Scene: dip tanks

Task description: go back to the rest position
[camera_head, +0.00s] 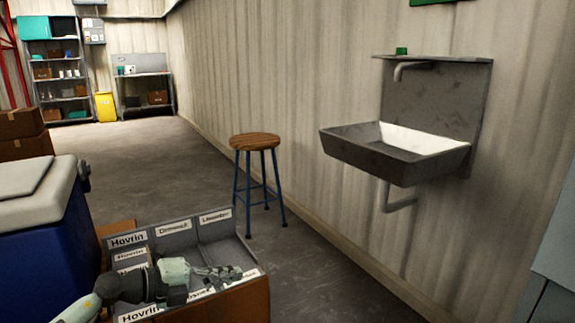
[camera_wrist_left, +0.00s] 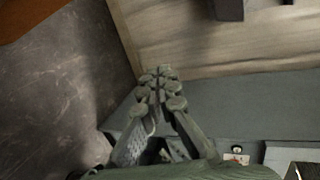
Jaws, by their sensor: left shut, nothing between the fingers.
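My left gripper (camera_head: 236,272) reaches in from the bottom left of the head view, over a grey compartment tray with printed labels (camera_head: 222,225). Its fingers are together with nothing visible between them. I cannot tell how high it is above the tray. In the left wrist view the closed fingertips (camera_wrist_left: 160,82) point up the picture, in front of the floor, the pale wall and a grey surface. My right gripper is in neither view.
A blue bin with a pale lid (camera_head: 45,225) stands at the left. A stool (camera_head: 255,142) stands behind the tray by the wall. A grey sink (camera_head: 395,150) hangs on the wall at right. Shelves (camera_head: 60,75) stand far back. Open floor (camera_head: 150,165) lies between.

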